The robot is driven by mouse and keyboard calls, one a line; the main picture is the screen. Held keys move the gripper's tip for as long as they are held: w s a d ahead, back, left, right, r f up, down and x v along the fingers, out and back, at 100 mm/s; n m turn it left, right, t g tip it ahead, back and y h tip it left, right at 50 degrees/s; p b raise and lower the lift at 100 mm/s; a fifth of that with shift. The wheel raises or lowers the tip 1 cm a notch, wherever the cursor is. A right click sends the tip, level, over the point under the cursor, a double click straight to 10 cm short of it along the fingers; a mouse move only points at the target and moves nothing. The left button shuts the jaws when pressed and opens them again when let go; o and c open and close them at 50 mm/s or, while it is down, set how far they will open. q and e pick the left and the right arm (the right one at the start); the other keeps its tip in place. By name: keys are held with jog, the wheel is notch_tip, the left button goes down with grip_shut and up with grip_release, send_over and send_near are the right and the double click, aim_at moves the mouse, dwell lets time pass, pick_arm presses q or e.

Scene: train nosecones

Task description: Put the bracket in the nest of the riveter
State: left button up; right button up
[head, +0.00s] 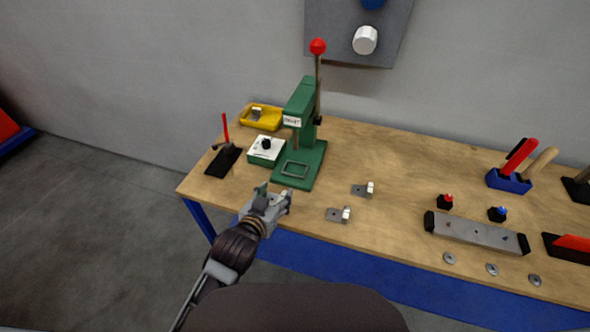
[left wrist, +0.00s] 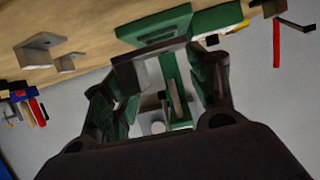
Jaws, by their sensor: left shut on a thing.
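The green riveter (head: 302,115) stands on the bench, with a red-knobbed lever on top. Its nest (head: 295,169) is a rectangular frame on the green base and looks empty. My left gripper (head: 276,197) is at the bench's front edge, just in front of the riveter base. It is shut on a grey metal bracket (left wrist: 130,74), seen between the fingers in the left wrist view; the fingers hide part of it. Two more brackets lie on the bench right of the riveter, one farther back (head: 361,190) and one nearer (head: 338,214). My right gripper is not in view.
Left of the riveter are a white-topped green box (head: 266,150), a yellow tray (head: 262,125) holding a small part, and a black stand with a red handle (head: 225,130). A grey bar fixture (head: 475,232) and a blue tool holder (head: 509,182) stand at right. The back middle of the bench is clear.

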pick_arm(q)
jog(key=shift+w, duration=0.1)
jog(key=shift+w+d+r, duration=0.1)
jog(key=shift+w+d, duration=0.3)
jog(key=shift+w, duration=0.4)
jog(key=p, duration=0.2)
send_over(295, 171)
jog(key=shift+s+a, duration=0.15)
jog(key=shift+s, duration=0.3)
jog(key=shift+w, duration=0.4)
jog(key=shift+f, duration=0.2)
jog(key=shift+f+p, duration=0.45)
jog(key=shift+f, duration=1.2)
